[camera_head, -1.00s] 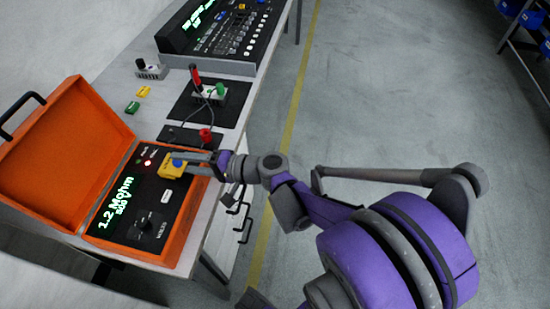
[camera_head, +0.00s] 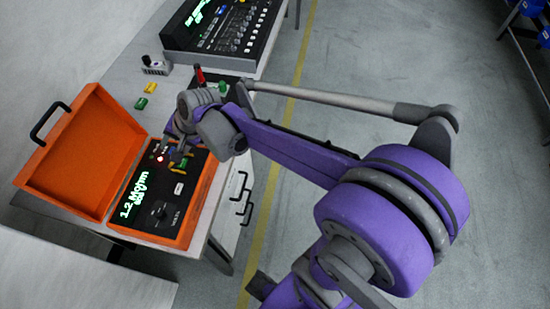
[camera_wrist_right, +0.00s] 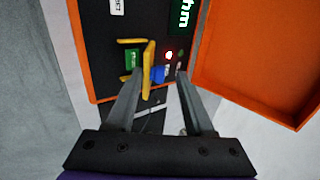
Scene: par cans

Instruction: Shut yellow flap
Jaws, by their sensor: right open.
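The orange tester case (camera_head: 192,225) lies open on the bench, with its black panel facing up. In the right wrist view, the yellow flap (camera_wrist_right: 149,68) stands raised, nearly edge-on, beside a green part (camera_wrist_right: 131,62) framed in yellow. A blue part (camera_wrist_right: 158,74) is just right of the flap. In the head view the flap area is small and partly hidden by my gripper. My right gripper (camera_wrist_right: 161,78) is open and empty over the panel; its left finger is close to the flap, and contact cannot be told. My left gripper is out of view.
The raised orange lid (camera_head: 85,155) stands left of the panel. A red light (camera_wrist_right: 169,55) and lit display (camera_wrist_right: 183,14) are near the flap. A mixing console (camera_head: 225,30) and small yellow and green blocks (camera_head: 141,103) lie farther back.

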